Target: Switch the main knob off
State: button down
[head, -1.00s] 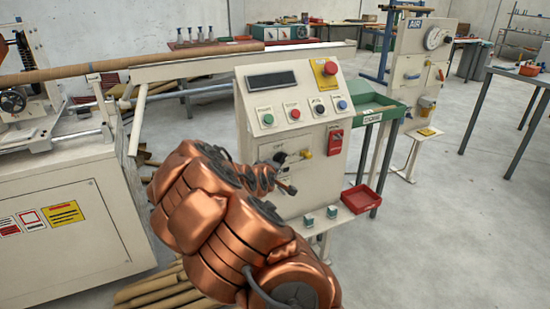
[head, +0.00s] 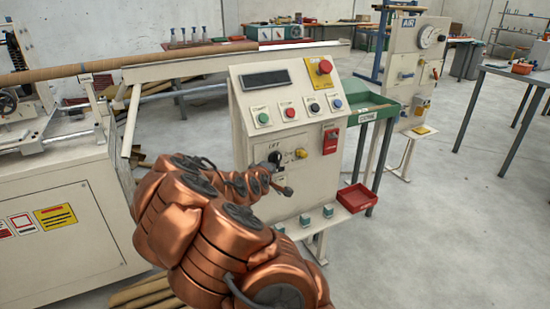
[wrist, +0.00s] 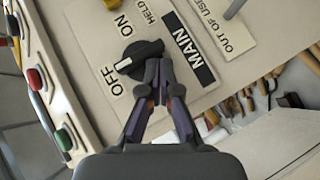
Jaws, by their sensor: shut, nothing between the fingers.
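The main knob (wrist: 138,58) is black with a white mark on one end. In the wrist view it sits between the words OFF and ON, beside the black MAIN label (wrist: 188,48). Its white-marked end points left, nearer to OFF than to ON. My gripper (wrist: 159,68) is shut and empty, with its fingertips at the right-hand part of the knob. They overlap the knob in view; I cannot tell if they touch it. In the head view the knob (head: 275,157) shows on the lower front of the cream control cabinet (head: 318,178), partly behind my arm.
A yellow knob (head: 301,153) and a red switch (head: 331,138) are close to the right of the main knob. A row of buttons and a red emergency button (head: 325,66) lie above. A red tray (head: 357,197) stands at lower right.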

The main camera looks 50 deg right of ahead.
jog(key=shift+r, duration=0.1)
jog(key=shift+s+d+r+p, duration=0.2)
jog(key=shift+d+r+p, duration=0.2)
jog(key=shift+d+p, duration=0.15)
jog(key=shift+s+d, duration=0.1)
jog(key=shift+f, duration=0.1)
jog(key=shift+a+b, duration=0.25)
jog(key=shift+b, duration=0.15)
jog(key=s+a+b, duration=0.2)
jog(key=a+b, duration=0.1)
jog(key=a, duration=0.9)
jog(key=shift+a, duration=0.35)
